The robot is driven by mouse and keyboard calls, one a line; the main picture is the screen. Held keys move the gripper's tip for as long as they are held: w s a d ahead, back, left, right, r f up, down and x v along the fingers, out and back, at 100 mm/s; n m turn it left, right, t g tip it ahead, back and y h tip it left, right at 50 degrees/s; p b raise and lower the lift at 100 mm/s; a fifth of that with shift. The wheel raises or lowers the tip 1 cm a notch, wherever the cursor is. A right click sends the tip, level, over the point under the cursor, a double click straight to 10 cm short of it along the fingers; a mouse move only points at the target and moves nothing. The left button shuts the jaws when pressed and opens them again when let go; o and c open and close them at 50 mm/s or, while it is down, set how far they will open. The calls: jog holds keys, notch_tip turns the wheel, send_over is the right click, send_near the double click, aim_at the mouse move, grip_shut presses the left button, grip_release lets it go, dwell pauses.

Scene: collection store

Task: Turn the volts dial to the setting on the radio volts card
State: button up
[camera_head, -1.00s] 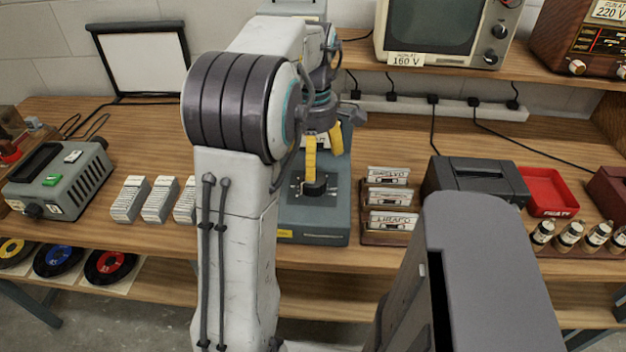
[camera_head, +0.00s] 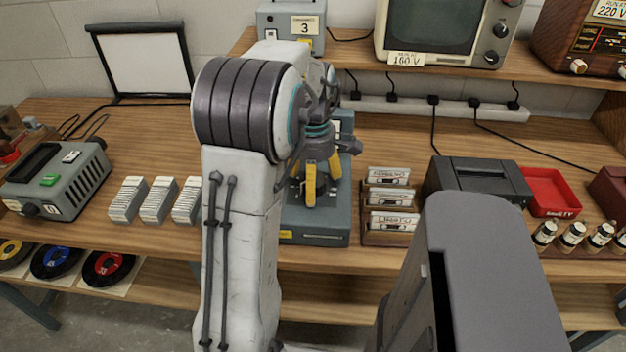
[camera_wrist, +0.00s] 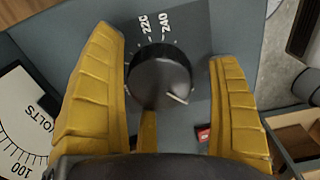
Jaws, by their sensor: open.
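The volts dial (camera_wrist: 160,78) is a round black knob on a dark plate, with a white pointer line toward the lower right in the wrist view. The numbers 220 and 240 stand above it, away from the pointer; other marks are hidden. It belongs to the grey-blue unit (camera_head: 315,239) on the bench. My gripper (camera_head: 322,176) is over the unit, and its yellow fingers stand open on both sides of the dial in the wrist view (camera_wrist: 172,105), with visible gaps. The radio volts card (camera_head: 610,11) on the brown radio (camera_head: 575,40) reads 220 V.
A VOLTS meter (camera_wrist: 25,120) lies left of the dial in the wrist view. A cassette rack (camera_head: 388,238) stands close right of the unit, and grey-white blocks (camera_head: 188,200) stand left. The television (camera_head: 440,30) carries a 160 V card (camera_head: 407,59). Bare bench lies behind the cassettes.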

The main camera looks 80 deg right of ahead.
jog(key=c, duration=1.2)
jog(key=shift+c, duration=0.2)
